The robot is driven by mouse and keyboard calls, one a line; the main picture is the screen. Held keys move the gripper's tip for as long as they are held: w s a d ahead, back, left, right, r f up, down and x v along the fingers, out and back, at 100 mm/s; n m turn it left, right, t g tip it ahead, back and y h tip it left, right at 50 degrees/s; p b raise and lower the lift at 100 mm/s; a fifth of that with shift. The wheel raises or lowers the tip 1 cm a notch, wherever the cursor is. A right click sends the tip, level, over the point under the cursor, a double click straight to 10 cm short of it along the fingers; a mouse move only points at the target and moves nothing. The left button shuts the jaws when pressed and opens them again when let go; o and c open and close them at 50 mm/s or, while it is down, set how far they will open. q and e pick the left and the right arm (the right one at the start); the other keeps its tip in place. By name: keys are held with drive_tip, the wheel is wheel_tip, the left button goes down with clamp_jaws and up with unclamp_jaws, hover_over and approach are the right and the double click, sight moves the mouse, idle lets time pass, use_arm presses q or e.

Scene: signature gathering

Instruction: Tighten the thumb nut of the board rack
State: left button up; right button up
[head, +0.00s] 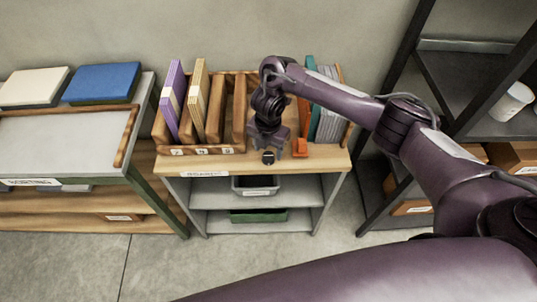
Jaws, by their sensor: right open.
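The wooden board rack (240,111) stands on top of the shelf unit and holds several upright boards on its left side. A small dark round knob (268,157), possibly the thumb nut, shows at the front of the top. My right gripper (270,146) points down just behind and above this knob, beside the rack's right part. It is open; whether its fingers touch the knob cannot be told. My right arm hides part of the rack behind. My left gripper is not in view.
An orange piece (300,148) stands close to the right of my gripper. Teal and grey books (327,105) stand further right. A grey-topped table (65,145) with a blue binder (102,82) is at left. A dark rack (465,95) with a white cup (511,101) is at right.

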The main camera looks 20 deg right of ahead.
wheel_tip(320, 180, down, 2)
drive_tip(key=shift+f, duration=0.1)
drive_tip(key=shift+c, duration=0.2)
drive_tip(key=c, duration=1)
drive_tip(key=shift+o, duration=0.2)
